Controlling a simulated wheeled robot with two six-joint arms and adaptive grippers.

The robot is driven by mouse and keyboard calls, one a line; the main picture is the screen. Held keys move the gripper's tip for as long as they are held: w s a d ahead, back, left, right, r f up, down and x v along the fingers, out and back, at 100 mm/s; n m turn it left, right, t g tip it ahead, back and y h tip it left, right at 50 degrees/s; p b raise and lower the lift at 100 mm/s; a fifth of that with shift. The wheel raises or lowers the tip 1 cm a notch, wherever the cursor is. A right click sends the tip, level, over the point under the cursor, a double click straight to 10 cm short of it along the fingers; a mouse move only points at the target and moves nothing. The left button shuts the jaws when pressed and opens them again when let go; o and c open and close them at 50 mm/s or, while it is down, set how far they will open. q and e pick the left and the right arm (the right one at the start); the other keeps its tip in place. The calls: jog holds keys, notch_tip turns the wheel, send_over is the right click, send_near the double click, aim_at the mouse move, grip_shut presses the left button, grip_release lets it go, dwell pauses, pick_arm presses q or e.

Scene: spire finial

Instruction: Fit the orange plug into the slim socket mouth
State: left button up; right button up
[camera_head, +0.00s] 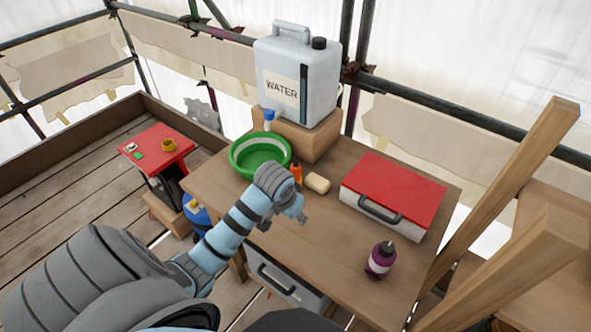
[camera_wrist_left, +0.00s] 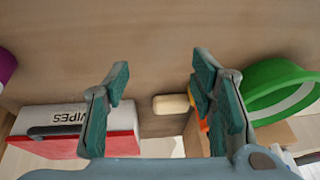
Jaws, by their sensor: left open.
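A small orange object (camera_head: 297,171), which may be the orange plug, stands on the wooden table beside the green bowl. In the left wrist view it (camera_wrist_left: 203,126) is partly hidden behind a finger. A pale beige rounded block (camera_head: 318,182) lies next to it and also shows between the fingers in the wrist view (camera_wrist_left: 171,104). My left gripper (camera_head: 302,216) is open and empty above the table, on the near side of both; in the wrist view its fingers (camera_wrist_left: 162,68) are spread wide. I cannot make out a slim socket mouth. My right gripper is not in view.
A green bowl (camera_head: 246,165) and a water jug (camera_head: 326,80) on a wooden block (camera_head: 313,142) stand at the back. A red-lidded wipes case (camera_head: 398,184) is right, a purple bottle (camera_head: 380,262) front right. Bare tabletop (camera_head: 325,245) lies between gripper and bottle.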

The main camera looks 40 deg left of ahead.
aim_at(295, 166)
pick_arm(q)
jog(key=w+a+r+n, duration=0.3)
jog(key=w+a+r, duration=0.5)
jog(key=w+r, duration=0.25)
jog(key=b+x, duration=0.2)
jog(key=x, duration=1)
jog(key=shift+w+a+f+b, duration=0.15)
jog(key=shift+a+f+b, duration=0.1)
jog(key=shift+f+b, duration=0.1)
jog(key=shift+r, duration=0.1)
grip_shut()
